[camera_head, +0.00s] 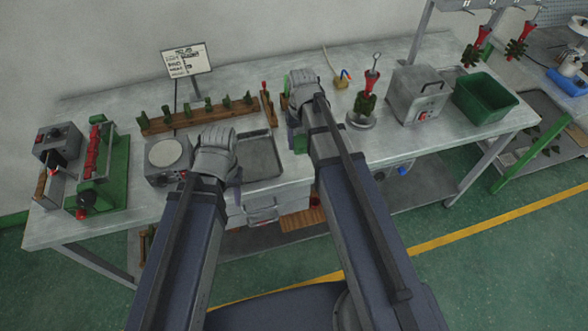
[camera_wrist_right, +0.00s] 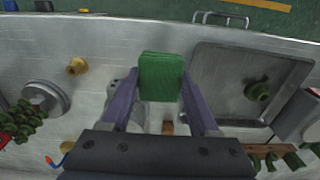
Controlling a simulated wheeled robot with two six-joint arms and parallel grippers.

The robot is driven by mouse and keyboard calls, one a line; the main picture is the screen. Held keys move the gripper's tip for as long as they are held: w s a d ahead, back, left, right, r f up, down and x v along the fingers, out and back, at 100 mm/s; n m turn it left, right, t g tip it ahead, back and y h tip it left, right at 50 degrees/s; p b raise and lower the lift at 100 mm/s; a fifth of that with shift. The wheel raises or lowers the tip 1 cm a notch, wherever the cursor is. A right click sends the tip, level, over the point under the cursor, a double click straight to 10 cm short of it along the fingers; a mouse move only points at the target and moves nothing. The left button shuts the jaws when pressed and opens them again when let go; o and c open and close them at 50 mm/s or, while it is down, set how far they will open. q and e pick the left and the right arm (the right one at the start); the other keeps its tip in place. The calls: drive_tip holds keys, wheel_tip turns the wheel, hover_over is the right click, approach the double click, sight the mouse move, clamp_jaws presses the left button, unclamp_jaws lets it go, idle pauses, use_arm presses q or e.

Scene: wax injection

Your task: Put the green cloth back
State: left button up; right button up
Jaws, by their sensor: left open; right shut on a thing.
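The green cloth (camera_wrist_right: 161,76) is a folded green block between the two purple fingers of my right gripper (camera_wrist_right: 162,100) in the right wrist view. The right gripper is shut on it, above the bench top; the gap below the cloth is hard to judge. In the head view my right gripper (camera_head: 304,95) is over the middle of the bench, right of the metal tray. My left gripper (camera_head: 217,155) is open, between the round-topped device and the tray; its fingers are mostly hidden by its own housing.
The metal tray (camera_head: 262,158) holds a small green piece (camera_wrist_right: 257,91). A round-topped device (camera_head: 167,154) stands left. A wooden rack (camera_head: 195,117) with green pieces lies behind. A red-and-green wax tree (camera_head: 368,92), a grey box (camera_head: 417,95) and a green bin (camera_head: 486,97) stand right.

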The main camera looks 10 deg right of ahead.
sight(297, 167)
drive_tip(key=shift+a+f, duration=0.1)
drive_tip(key=shift+a, duration=0.55)
wheel_tip(297, 167, down, 10)
drive_tip(key=b, duration=1)
drive_tip(key=shift+d+f, duration=0.1)
drive_tip(key=o, duration=0.7)
drive_tip(key=shift+f, duration=0.1)
drive_tip(key=o, duration=0.5)
